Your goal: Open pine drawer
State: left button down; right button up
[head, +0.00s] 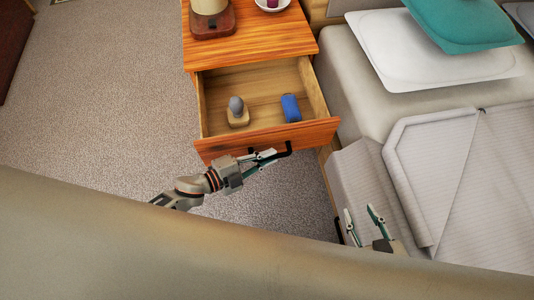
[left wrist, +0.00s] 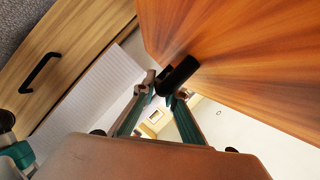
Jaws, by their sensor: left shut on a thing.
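The pine drawer (head: 262,138) is pulled well out of the bedside cabinet, its inside showing from above. Inside it lie a small grey-topped object with a pale base (head: 238,113) and a blue object (head: 290,108). My left gripper (head: 272,156) is at the drawer front, shut on the black handle (head: 288,150). In the left wrist view the handle (left wrist: 181,74) sits between the fingertips (left wrist: 164,90), against the drawer's front (left wrist: 245,55). My right gripper (head: 361,216) is open and empty beside the bed.
The cabinet top (head: 265,38) holds a lamp base (head: 211,20) and a white dish (head: 272,4) with a purple item. The bed (head: 440,190) stands close on the right, with a black-handled wooden front (left wrist: 38,74) low on its side. Carpet (head: 110,90) on the left is clear.

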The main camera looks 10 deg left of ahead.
pick_arm(q)
jog(key=c, duration=2.1)
grip_release()
jog(key=shift+a, duration=0.1)
jog(key=v, duration=1.2)
jog(key=shift+r, duration=0.1)
